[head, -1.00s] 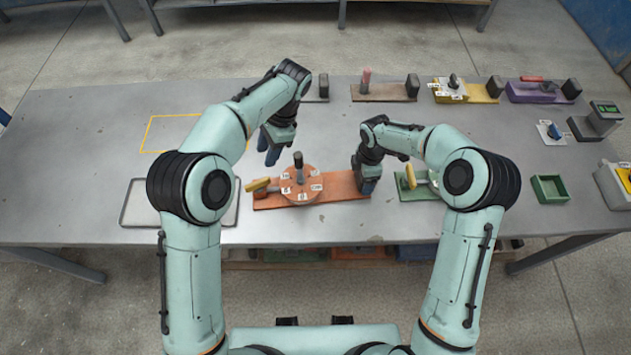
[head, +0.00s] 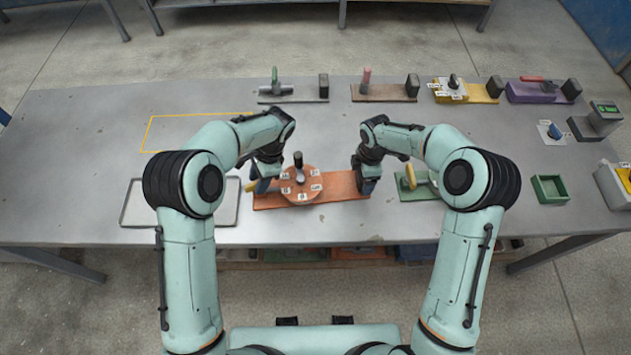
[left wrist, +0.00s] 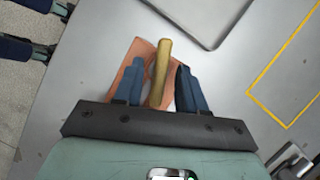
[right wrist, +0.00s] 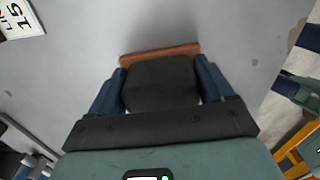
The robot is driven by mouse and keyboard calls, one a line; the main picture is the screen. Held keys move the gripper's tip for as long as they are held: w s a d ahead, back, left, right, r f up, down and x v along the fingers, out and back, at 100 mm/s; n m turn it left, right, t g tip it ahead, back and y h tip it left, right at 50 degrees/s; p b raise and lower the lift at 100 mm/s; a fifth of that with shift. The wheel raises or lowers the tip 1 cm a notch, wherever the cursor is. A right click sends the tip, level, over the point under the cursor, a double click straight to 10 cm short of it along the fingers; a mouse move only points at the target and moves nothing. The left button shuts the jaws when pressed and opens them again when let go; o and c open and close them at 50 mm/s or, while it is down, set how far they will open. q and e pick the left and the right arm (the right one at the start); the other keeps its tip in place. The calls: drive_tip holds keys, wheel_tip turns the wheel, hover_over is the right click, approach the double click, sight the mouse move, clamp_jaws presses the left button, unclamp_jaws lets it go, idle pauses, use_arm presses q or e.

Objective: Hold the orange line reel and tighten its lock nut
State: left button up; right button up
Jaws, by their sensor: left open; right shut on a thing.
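The orange line reel (head: 331,188) lies on the table, a flat orange board with a round disc (head: 301,194) bearing white tags and a dark upright knob (head: 299,166). A yellow bar (left wrist: 160,75) is at its left end, mostly hidden by my left gripper in the head view. My left gripper (head: 262,184) is open, with its blue fingers on either side of the bar in the left wrist view (left wrist: 159,68). My right gripper (head: 367,182) is shut on the black block (right wrist: 160,84) at the board's right end. I cannot tell which part is the lock nut.
A green board (head: 416,190) with a yellow handle lies just right of my right gripper. A grey tray (head: 135,205) is at the left. Other boards line the back, including a purple one (head: 537,93). A green bin (head: 549,189) is at the right.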

use_arm(q)
clamp_jaws()
drive_tip(key=shift+s+m, duration=0.1)
drive_tip(key=shift+m, duration=0.2)
drive_tip(key=m+t, duration=0.1)
drive_tip(key=m, duration=0.2)
drive_tip(key=shift+s+m+t, duration=0.15)
drive_tip(key=shift+m+t, duration=0.25)
drive_tip(key=m+t, duration=0.1)
drive_tip(key=m, duration=0.1)
drive_tip(key=m+t, duration=0.1)
drive_tip(key=m, duration=0.2)
drive_tip(key=shift+s+f+m, duration=0.1)
drive_tip(key=shift+s+m, duration=0.1)
drive_tip(key=shift+m, duration=0.1)
drive_tip(key=m, duration=0.2)
drive_tip(key=m+t+h, duration=0.1)
drive_tip(key=m, duration=0.2)
drive_tip(key=shift+s+a+t, duration=0.1)
drive_tip(key=shift+t, duration=0.2)
drive_tip(key=m+h, duration=0.1)
drive_tip(key=m, duration=0.1)
drive_tip(key=m+h, duration=0.1)
drive_tip(key=m, duration=0.2)
drive_tip(key=shift+s+a+t, duration=0.1)
drive_tip(key=shift+t, duration=0.3)
drive_tip(key=shift+f, duration=0.1)
